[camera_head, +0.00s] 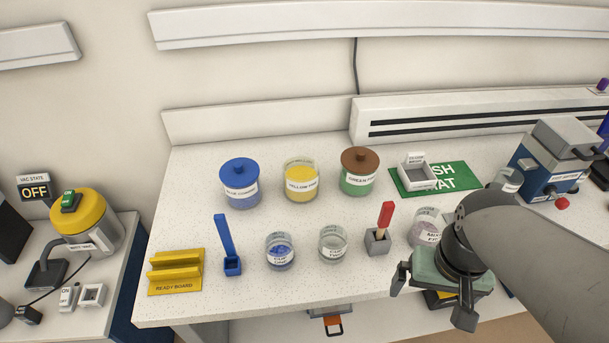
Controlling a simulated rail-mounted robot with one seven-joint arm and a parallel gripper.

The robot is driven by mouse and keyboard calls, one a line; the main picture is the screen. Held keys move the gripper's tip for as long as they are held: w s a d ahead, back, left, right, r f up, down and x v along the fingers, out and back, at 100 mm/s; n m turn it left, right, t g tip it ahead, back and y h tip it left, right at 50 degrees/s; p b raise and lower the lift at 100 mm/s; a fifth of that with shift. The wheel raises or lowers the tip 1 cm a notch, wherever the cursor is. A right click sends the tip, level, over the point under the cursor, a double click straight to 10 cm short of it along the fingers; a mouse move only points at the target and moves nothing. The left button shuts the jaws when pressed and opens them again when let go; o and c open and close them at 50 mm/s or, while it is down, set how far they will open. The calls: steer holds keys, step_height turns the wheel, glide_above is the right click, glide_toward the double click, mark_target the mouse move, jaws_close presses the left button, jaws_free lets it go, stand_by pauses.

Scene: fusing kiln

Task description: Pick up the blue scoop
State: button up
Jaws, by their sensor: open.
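The blue scoop (226,242) stands upright at the front left of the white table, its long blue handle leaning slightly and its lower end in a blue block-like part. It is between the yellow ready board (175,272) and a glass cup of blue bits (280,250). My gripper (432,302) is at the front right of the table, well to the right of the scoop.
A blue-lidded jar (240,184), a yellow jar (301,181) and a brown-lidded green jar (358,173) stand behind. An empty-looking cup (333,243) and a red-handled tool in a grey holder (378,243) stand between scoop and gripper. A green mat (457,178) lies back right.

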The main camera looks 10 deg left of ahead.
stand_by(0.4)
steer(key=c, duration=1.4)
